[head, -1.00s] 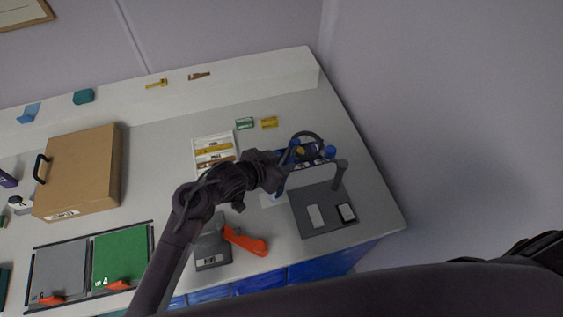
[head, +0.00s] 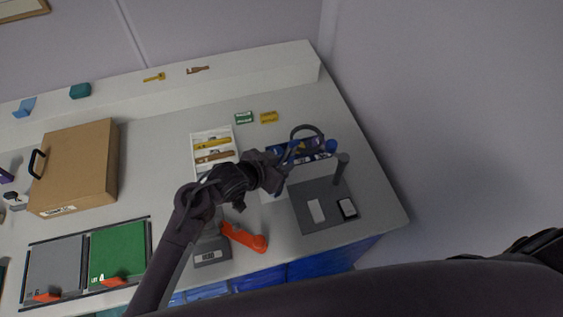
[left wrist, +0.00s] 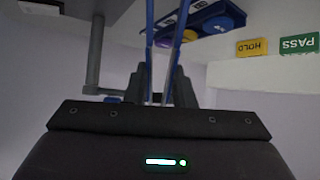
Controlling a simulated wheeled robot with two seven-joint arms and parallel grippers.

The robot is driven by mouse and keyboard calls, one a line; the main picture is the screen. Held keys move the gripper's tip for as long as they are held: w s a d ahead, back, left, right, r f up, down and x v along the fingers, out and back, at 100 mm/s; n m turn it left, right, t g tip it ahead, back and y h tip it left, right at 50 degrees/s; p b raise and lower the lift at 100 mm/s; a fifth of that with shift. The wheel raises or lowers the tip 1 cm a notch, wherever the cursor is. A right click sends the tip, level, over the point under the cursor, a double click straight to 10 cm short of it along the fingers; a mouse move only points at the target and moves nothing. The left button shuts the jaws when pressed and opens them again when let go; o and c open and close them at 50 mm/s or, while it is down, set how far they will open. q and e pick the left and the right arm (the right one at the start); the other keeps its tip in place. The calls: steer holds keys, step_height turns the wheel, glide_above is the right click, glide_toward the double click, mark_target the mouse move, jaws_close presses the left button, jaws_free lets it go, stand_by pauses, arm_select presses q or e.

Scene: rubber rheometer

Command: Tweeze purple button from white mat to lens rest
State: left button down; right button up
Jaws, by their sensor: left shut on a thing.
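My left gripper (head: 278,179) is shut on blue tweezers, whose two slim arms (left wrist: 182,38) point away from the fingers in the left wrist view. In the head view the gripper is at the right of the bench, beside the dark blue holder (head: 275,149). The left wrist view shows this holder (left wrist: 240,14) with a purple round piece (left wrist: 190,35) and a blue one on it, close beside the tweezers. I cannot tell whether the tips touch anything. A pale mat (head: 268,196) is partly hidden by the gripper. I cannot identify the lens rest. My right gripper is not in view.
A grey device plate (head: 320,222) with an upright post (head: 341,168) stands close to the gripper. Green and yellow cards (head: 268,117) lie behind. A white tray (head: 193,146), a cardboard box (head: 75,165) and an orange-handled device (head: 245,238) stand left.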

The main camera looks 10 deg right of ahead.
arm_select(q)
step_height(320, 180, up, 8)
steer(key=p, duration=0.8)
steer(key=shift+r, duration=2)
